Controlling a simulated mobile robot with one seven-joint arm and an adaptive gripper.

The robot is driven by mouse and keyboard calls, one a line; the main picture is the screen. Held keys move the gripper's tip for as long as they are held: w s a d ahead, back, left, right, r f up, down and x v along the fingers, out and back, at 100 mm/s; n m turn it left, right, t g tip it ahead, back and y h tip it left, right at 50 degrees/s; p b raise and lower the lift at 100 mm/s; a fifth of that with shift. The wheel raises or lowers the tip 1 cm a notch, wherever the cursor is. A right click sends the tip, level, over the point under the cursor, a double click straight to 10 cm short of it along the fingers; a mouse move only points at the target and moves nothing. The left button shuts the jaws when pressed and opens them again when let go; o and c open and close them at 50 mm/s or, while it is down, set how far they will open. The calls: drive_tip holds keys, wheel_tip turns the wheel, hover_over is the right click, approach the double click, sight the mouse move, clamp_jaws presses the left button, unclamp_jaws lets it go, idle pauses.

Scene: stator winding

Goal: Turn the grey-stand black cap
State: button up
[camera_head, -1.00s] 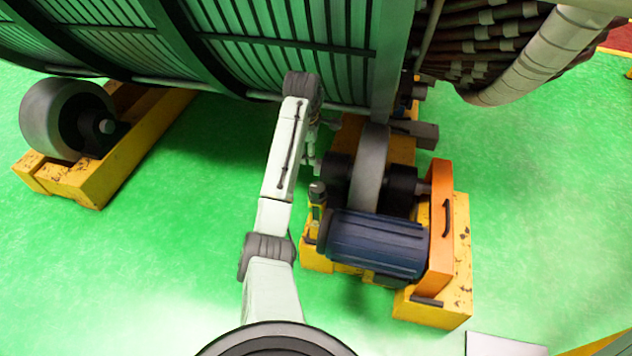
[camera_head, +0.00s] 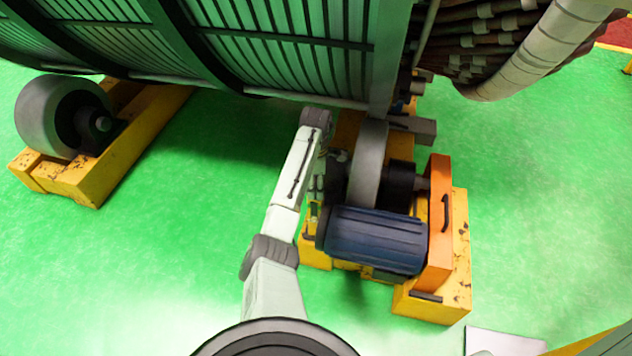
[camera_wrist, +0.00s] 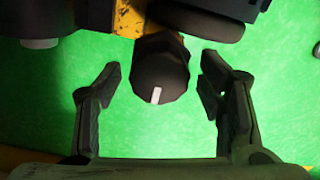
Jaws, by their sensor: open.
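The black cap (camera_wrist: 160,76) with a white mark shows in the wrist view, upper middle, between the two fingers of my gripper (camera_wrist: 163,82). The fingers are open, one on each side, with green floor showing between each finger and the cap. The cap's white mark points towards the bottom of the picture. In the head view my gripper (camera_head: 317,188) is by the left side of the yellow roller stand, partly hidden by my arm. I cannot make out the cap or a grey stand there.
A blue motor (camera_head: 376,241) and an orange guard (camera_head: 439,222) sit on the yellow base (camera_head: 460,255) right of my gripper. The large green stator (camera_head: 285,45) hangs over the back.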

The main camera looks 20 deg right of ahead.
drive_tip(key=shift+f, duration=0.1)
drive_tip(key=shift+c, duration=0.4)
drive_tip(key=c, duration=1.1)
drive_tip(key=shift+o, duration=0.2)
drive_tip(key=shift+m+p, duration=0.3)
drive_tip(key=m+p, duration=0.2)
drive_tip(key=m, duration=0.1)
drive_tip(key=shift+s+m+p, duration=0.1)
drive_tip(key=shift+m+p, duration=0.2)
drive_tip(key=shift+m, duration=0.1)
drive_tip(key=m+p, duration=0.2)
drive_tip(key=m, duration=0.4)
drive_tip(key=m+p, duration=0.1)
drive_tip(key=m, duration=0.4)
drive_tip(key=shift+m+p, duration=0.3)
drive_tip(key=m, duration=0.5)
drive_tip(key=shift+m+p, duration=0.3)
drive_tip(key=shift+m, duration=0.1)
